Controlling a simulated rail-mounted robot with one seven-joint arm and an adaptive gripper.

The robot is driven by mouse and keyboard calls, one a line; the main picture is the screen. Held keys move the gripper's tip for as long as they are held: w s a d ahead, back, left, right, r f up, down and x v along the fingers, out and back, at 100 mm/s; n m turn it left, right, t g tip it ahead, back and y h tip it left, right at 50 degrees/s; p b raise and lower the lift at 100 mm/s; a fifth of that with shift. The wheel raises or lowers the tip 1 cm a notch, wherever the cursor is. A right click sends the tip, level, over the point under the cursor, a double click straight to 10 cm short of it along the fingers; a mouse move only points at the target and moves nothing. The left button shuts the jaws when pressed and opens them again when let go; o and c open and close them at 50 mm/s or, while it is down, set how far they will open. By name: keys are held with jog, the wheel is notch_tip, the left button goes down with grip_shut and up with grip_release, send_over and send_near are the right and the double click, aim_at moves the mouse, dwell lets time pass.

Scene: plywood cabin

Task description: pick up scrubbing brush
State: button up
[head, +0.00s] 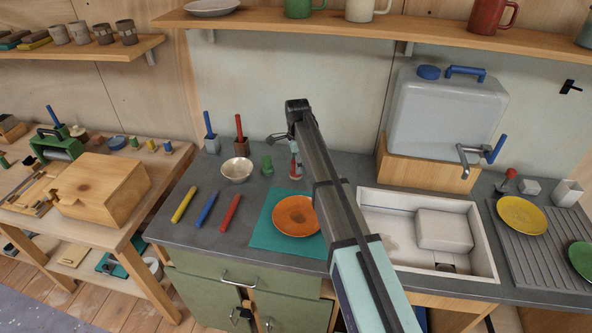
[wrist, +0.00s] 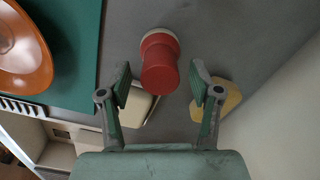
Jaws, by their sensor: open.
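My gripper (wrist: 162,84) is open and empty above the grey counter. In the wrist view a red upright piece with a pale base rim (wrist: 159,62) stands just past and between the fingertips, apart from them. It also shows in the head view (head: 295,172), partly covered by my arm. A cream block (wrist: 139,107) lies partly behind the left finger, and a flat yellow piece (wrist: 229,98) lies behind the right finger. Another small red-topped piece (head: 508,182) stands right of the sink. I cannot tell for sure which of these is the scrubbing brush.
An orange plate (head: 296,216) on a green mat (head: 263,238) lies close to my gripper. The sink (head: 377,205) and water tank (head: 443,115) are to the right. The wall is close behind.

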grip_shut()
jog(key=shift+r, duration=0.1)
notch_tip(320, 180, up, 10)
jog(key=b, duration=0.2)
jog(key=shift+b, duration=0.4)
